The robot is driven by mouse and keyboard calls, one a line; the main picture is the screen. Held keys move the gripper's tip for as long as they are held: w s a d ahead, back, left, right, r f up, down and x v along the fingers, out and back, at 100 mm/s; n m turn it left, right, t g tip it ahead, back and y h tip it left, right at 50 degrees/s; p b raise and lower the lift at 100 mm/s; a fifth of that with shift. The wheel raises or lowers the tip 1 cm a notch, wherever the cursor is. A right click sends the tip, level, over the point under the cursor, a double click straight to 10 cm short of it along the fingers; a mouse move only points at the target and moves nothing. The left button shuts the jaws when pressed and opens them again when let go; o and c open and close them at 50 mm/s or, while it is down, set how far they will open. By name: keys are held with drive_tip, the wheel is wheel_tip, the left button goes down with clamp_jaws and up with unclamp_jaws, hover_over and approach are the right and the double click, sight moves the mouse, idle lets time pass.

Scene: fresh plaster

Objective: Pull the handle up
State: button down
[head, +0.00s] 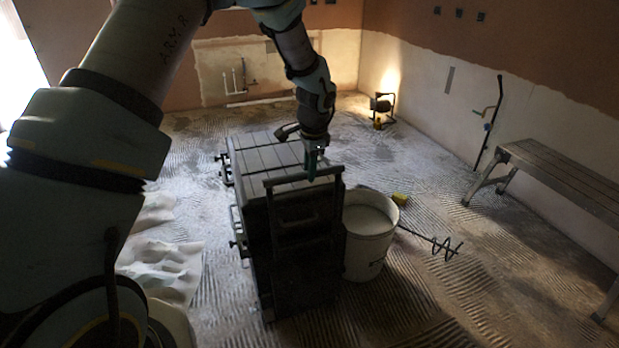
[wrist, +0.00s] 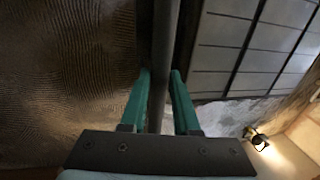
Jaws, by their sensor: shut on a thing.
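The handle (head: 285,179) is a dark bar across the top of a pull-out frame at the near end of a dark case (head: 278,240). The case stands on the floor. My gripper (head: 311,172) points down at the bar, right of its middle. In the wrist view the bar of the handle (wrist: 163,50) runs between the two green fingers of my gripper (wrist: 160,75), and the gripper is shut on it. The finger contact is partly dark. The handle bar sits a little above the case's ribbed lid (head: 265,155).
A white bucket (head: 367,245) of pale liquid stands close to the case's right side. A mixer paddle (head: 445,247) lies right of it. A bench (head: 560,175) stands at the right wall, and a lit work lamp (head: 382,104) at the back. Crumpled sacks (head: 160,260) lie on the left.

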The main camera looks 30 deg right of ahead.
drive_tip(key=shift+r, duration=0.55)
drive_tip(key=shift+d, duration=0.1)
drive_tip(key=c, duration=0.9)
unclamp_jaws()
drive_tip(key=shift+r, duration=0.2)
drive_tip(key=shift+o, duration=1.2)
drive_tip(key=shift+f, duration=0.15)
wheel_tip(320, 180, up, 11)
drive_tip(key=s+b, duration=0.2)
drive_tip(key=shift+a+f, duration=0.2)
